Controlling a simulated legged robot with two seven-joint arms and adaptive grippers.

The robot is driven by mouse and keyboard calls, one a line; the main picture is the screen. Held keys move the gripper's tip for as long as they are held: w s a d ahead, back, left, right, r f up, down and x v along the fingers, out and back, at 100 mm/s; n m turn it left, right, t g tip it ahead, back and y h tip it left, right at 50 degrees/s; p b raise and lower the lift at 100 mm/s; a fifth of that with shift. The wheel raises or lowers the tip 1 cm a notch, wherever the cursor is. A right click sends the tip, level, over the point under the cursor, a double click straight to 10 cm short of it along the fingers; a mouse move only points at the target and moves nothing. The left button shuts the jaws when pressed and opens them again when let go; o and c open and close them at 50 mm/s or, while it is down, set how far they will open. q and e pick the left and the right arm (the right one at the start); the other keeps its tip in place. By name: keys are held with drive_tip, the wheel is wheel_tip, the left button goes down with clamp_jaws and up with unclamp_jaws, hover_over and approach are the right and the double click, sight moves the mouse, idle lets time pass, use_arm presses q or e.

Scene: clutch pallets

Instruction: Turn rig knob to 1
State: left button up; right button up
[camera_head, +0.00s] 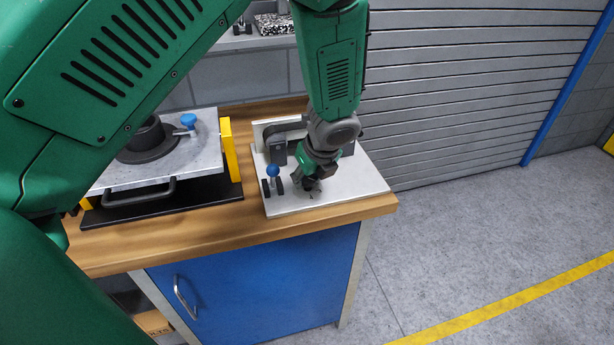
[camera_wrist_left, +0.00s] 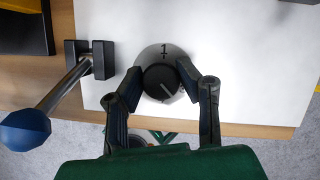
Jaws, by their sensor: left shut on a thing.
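The rig knob (camera_wrist_left: 160,82) is dark and round, on a grey round base (camera_wrist_left: 152,54) marked "1" at its top in the wrist view. A pale line on the knob points to the lower right, away from the "1". My left gripper (camera_wrist_left: 160,72) is shut on the knob, one finger on each side. In the head view my left gripper (camera_head: 310,184) reaches down to the front of the white rig plate (camera_head: 352,188) and mostly hides the knob. My right gripper is not in view.
A blue-ball lever (camera_head: 272,171) stands left of the gripper, also in the wrist view (camera_wrist_left: 25,130). A grey pallet plate (camera_head: 205,155) with yellow end pieces lies further left on the wooden top (camera_head: 190,232). Open floor lies to the right.

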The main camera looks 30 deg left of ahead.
use_arm(q)
drive_tip(key=shift+d, duration=0.25)
drive_tip(key=o, duration=1.1)
drive_tip(key=shift+o, duration=0.3)
drive_tip(key=shift+s+d+r, duration=0.1)
drive_tip(key=shift+s, duration=0.05)
drive_tip(key=shift+d+r, duration=0.1)
drive_tip(key=shift+d, duration=0.1)
drive_tip(key=shift+r, duration=0.2)
drive_tip(key=v, duration=1.1)
drive_tip(key=shift+s+d+r, duration=0.15)
drive_tip(key=shift+d+r, duration=0.1)
drive_tip(key=shift+d, duration=0.15)
